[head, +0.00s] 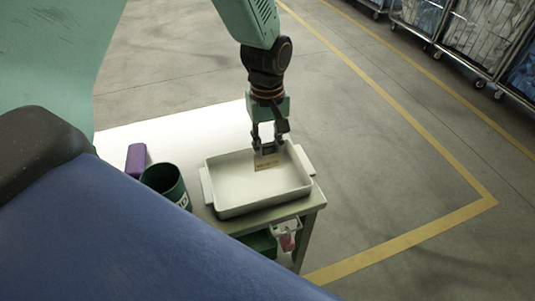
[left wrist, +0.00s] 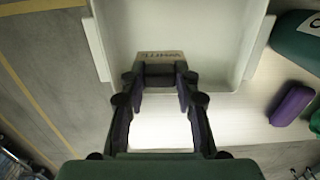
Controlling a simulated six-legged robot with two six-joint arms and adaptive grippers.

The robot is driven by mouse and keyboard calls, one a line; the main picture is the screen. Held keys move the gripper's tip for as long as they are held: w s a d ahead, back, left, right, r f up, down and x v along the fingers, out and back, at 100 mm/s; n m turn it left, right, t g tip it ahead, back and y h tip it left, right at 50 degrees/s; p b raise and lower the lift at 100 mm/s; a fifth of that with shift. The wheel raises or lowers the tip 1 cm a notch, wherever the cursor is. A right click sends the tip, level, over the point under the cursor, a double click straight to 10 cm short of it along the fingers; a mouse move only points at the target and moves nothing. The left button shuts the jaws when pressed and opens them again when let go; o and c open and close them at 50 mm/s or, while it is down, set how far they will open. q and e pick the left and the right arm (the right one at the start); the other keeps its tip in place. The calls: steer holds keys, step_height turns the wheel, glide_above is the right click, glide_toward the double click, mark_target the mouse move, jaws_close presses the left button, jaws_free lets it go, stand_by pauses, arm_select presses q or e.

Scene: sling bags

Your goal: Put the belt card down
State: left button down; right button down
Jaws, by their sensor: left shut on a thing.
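The belt card (head: 267,162) is a small tan card with dark print. It is held over the inside of a white tray (head: 213,187), near its far wall; I cannot tell whether its lower edge touches the floor of the tray. My left gripper (head: 268,147) points down and is shut on the card's upper part. In the left wrist view the card (left wrist: 158,56) sticks out past the closed fingertips (left wrist: 160,77), its printed letters partly hidden by them. The tray (left wrist: 262,45) looks otherwise empty. My right gripper is not in view.
The tray stands on a white table (head: 205,130). Left of it are a dark green tub (head: 160,178) with a white label and a purple item (head: 136,158). Below the tabletop hang a green bin (head: 262,243) and a small holder with something pink. Wheeled laundry cages stand far right.

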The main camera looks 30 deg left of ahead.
mark_target(268, 152)
arm_select(q)
step_height(268, 152, down, 3)
steer(key=shift+a+f, duration=0.1)
steer(key=shift+f, duration=0.1)
steer(key=shift+w+f, duration=0.15)
steer(key=shift+s+f, duration=0.1)
steer(key=shift+s, duration=0.1)
steer(key=c, duration=1.2)
jaws_free()
steer(key=shift+o, duration=1)
steer(key=shift+w, duration=0.2)
